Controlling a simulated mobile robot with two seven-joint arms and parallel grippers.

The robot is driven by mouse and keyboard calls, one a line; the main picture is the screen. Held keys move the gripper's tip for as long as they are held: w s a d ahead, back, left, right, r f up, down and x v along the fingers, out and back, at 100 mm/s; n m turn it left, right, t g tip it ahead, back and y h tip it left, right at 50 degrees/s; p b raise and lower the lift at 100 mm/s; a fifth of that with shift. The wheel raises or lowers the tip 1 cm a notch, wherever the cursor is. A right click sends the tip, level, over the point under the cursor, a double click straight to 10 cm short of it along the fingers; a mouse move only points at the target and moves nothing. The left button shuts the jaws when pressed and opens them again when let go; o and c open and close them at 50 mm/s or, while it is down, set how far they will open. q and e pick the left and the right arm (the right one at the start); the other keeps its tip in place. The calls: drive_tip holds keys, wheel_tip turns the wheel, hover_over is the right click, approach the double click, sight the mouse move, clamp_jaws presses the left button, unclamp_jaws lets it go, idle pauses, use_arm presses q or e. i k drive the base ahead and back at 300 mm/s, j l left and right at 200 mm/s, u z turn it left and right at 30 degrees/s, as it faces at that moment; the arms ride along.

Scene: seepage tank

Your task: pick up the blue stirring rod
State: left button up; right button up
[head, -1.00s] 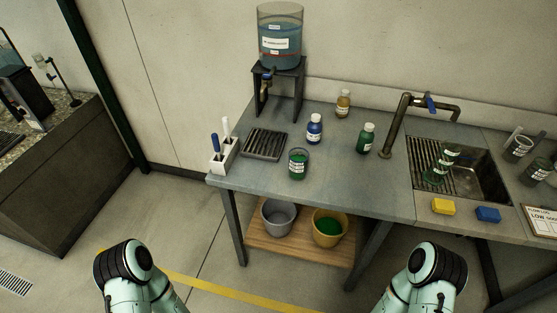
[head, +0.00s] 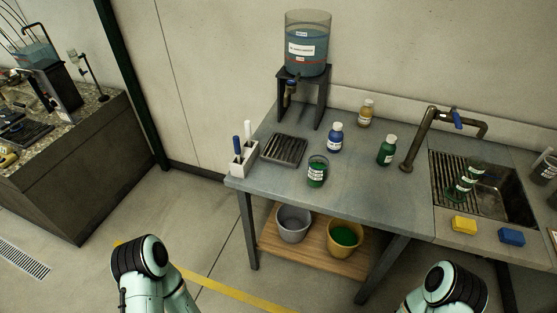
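The blue stirring rod (head: 236,143) stands upright in a white holder (head: 243,162) at the left front corner of the grey table. A white rod (head: 248,130) stands beside it in the same holder. Only the upper part of the blue rod shows; its lower end is hidden in the holder. Parts of my two arms show at the bottom of the head view, well in front of and below the holder. Neither gripper is in view.
A beaker of green liquid (head: 317,172), a blue bottle (head: 335,138) and a green bottle (head: 387,151) stand to the right. Two buckets sit on the lower shelf (head: 312,262).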

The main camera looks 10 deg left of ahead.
sight(236, 141)
drive_tip(key=z, duration=0.35)
drive_tip(key=j+z, duration=0.15)
drive_tip(key=z, duration=0.2)
drive_tip(key=j+z, duration=0.1)
drive_tip(key=z, duration=0.25)
drive_tip(key=j+z, duration=0.4)
drive_tip(key=k+j+z, duration=0.15)
drive_tip(key=j+z, duration=0.25)
drive_tip(key=j, duration=0.15)
